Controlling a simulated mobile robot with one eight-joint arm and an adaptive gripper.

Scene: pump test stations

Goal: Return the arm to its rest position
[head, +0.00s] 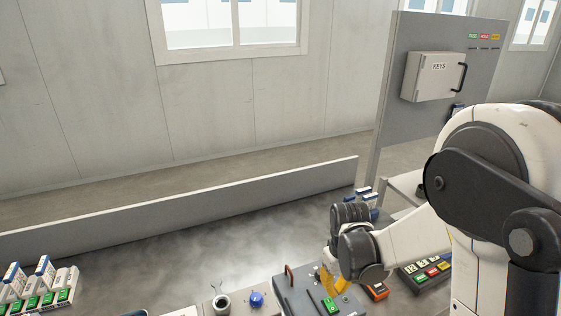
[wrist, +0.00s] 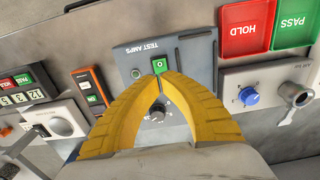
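My gripper (head: 331,283) has yellow fingers and hangs low over the bench, just above the dark grey TEST AMPS panel (head: 296,297). In the wrist view, the two fingers of my gripper (wrist: 161,76) come together at their tips and look shut, with nothing visible held between them. The tips are close to a green switch (wrist: 160,65) on that panel; whether they touch it I cannot tell. A dial (wrist: 157,112) shows through the gap between the fingers. My arm is bent and reaches down from the right in the head view.
A blue knob (head: 257,299) and a metal valve (head: 221,301) stand left of the panel. An orange-edged device (head: 376,291) and a coloured button panel (head: 432,269) are at right. A KEYS cabinet (head: 433,77) hangs on an upright board.

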